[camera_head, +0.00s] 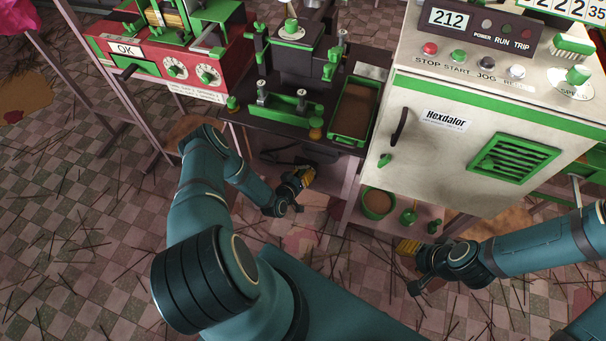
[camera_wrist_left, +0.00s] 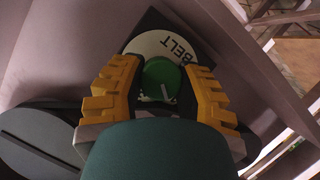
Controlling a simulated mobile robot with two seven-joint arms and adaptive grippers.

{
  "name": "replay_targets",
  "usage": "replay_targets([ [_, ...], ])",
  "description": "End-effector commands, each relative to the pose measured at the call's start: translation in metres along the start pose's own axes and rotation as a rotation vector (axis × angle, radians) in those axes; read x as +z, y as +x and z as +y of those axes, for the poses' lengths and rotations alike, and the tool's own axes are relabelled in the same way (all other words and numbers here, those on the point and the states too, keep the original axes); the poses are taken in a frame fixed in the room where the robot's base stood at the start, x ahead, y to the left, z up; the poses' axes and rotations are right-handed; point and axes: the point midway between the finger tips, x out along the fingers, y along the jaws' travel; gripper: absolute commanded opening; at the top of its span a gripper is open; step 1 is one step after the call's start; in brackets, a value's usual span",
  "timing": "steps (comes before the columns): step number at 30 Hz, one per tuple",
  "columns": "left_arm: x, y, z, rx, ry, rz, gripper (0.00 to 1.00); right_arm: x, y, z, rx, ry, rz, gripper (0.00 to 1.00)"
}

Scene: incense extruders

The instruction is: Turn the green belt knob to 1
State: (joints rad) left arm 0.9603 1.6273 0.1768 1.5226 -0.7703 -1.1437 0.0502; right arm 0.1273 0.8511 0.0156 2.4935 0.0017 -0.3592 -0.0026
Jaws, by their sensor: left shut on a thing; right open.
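In the left wrist view, the green belt knob (camera_wrist_left: 158,72) sits on a pale round dial plate (camera_wrist_left: 143,43) marked "BELT". My left gripper (camera_wrist_left: 160,84) has a yellow finger on each side of the knob and is shut on it. A white pointer line shows on the knob; no dial numbers can be read, and the plate's lower part is hidden by the fingers. In the head view, my left gripper (camera_head: 304,178) is low under the front of the dark extruder table, and the knob cannot be made out. My right gripper (camera_head: 408,248) is open and empty, low before the white cabinet.
The white Hexdalor cabinet (camera_head: 450,155) with a "212" display stands at the right. A red machine (camera_head: 150,66) with two dials stands at the left. A green bowl (camera_head: 377,204) sits on a low shelf. Sticks litter the tiled floor.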

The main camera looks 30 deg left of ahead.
Motion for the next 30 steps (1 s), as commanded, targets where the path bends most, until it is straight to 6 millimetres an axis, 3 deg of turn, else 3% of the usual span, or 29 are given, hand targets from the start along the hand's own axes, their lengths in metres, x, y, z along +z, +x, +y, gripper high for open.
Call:
replay_targets([
  [12,-0.0013,0.0005,-0.001,0.089,-0.213,0.004,0.0,0.0,0.0,0.0,0.0,0.0,0.0,0.47],
  [30,-0.002,0.0009,-0.001,0.107,-0.258,0.006,0.0,0.0,-0.0001,0.0,0.0,0.0,0.0,0.47],
])
